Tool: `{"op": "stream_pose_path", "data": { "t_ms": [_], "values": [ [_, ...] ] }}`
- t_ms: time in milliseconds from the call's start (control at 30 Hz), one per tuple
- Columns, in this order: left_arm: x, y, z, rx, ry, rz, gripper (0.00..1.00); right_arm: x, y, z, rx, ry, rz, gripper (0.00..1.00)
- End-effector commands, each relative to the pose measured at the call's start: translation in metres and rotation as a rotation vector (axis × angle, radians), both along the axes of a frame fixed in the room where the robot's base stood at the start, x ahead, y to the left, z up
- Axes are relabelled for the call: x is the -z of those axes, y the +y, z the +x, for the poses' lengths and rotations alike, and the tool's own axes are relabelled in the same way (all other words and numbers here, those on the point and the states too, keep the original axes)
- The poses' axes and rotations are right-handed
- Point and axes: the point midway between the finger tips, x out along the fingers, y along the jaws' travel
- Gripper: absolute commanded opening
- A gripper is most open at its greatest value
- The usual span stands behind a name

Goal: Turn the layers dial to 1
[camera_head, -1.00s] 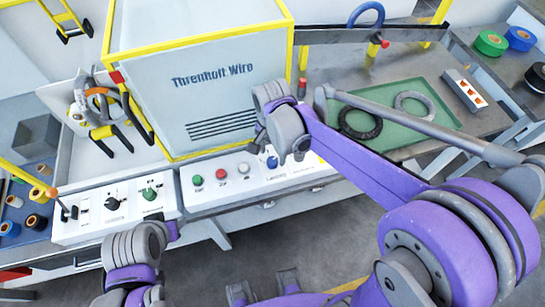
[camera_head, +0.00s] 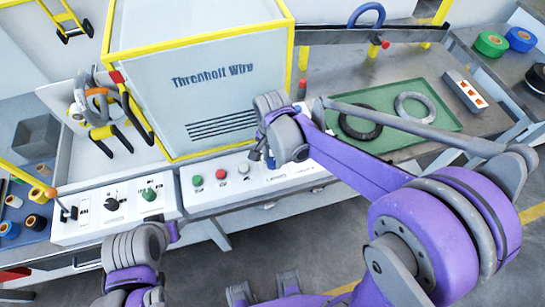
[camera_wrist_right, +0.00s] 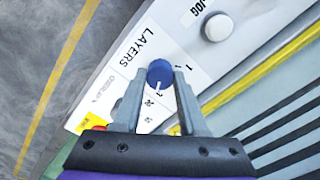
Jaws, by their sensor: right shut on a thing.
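The layers dial (camera_wrist_right: 159,73) is a blue round knob with a white pointer mark, beside the printed word LAYERS on the white panel. In the right wrist view its pointer is directed down the picture, toward my palm, and several small marks lie around it. My right gripper (camera_wrist_right: 160,88) has its two fingers on either side of the knob, shut on it. In the head view the right gripper (camera_head: 258,154) is over the front panel and largely hides the dial. My left arm comes in at the lower left; its gripper (camera_head: 172,232) is too unclear to judge.
A white JOG button (camera_wrist_right: 217,27) is near the dial. Green, red and white buttons (camera_head: 221,174) lie left of it. The left panel (camera_head: 140,222) has a black knob and a green knob. A green tray (camera_head: 440,120) with two rings stands at the right.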

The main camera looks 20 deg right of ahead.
Motion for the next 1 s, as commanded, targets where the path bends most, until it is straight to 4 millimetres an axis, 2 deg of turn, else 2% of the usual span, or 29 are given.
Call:
{"op": "stream_pose_path", "data": {
  "t_ms": [267,467,1000],
  "values": [
    [0.001,0.0,0.0,0.0,0.0,0.0,0.5,0.0,0.0,0.0,-0.017,0.0,0.0,0.0],
    [0.004,0.0,-0.001,0.0,0.002,0.0,0.5,0.0,0.0,0.0,-0.094,0.0,0.0,0.0],
    [0.017,0.0,-0.005,0.0,0.009,0.0,0.5,0.001,0.0,0.0,-0.565,0.0,0.0,0.0]
  ]
}}
